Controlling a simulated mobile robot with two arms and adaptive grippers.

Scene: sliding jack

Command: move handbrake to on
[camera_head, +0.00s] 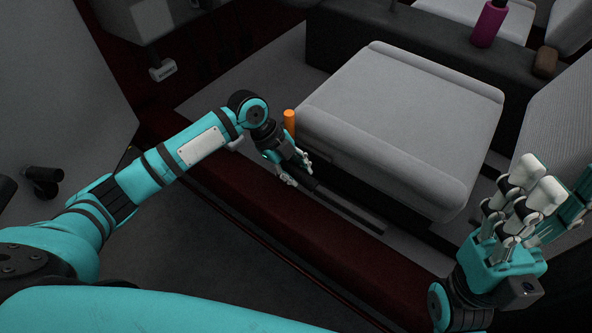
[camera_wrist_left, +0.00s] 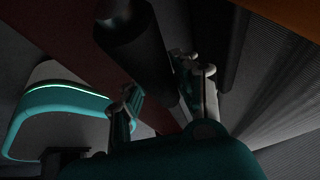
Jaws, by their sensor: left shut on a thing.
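The handbrake is a dark cylindrical lever (camera_wrist_left: 140,60) beside the seat.
An orange cylinder (camera_head: 290,123) stands just behind my left gripper. A grey seat cushion (camera_head: 400,120) lies close to its right. A dark red sill (camera_head: 240,205) runs in front. A magenta bottle (camera_head: 488,24) and a brown object (camera_head: 545,61) stand at the back.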

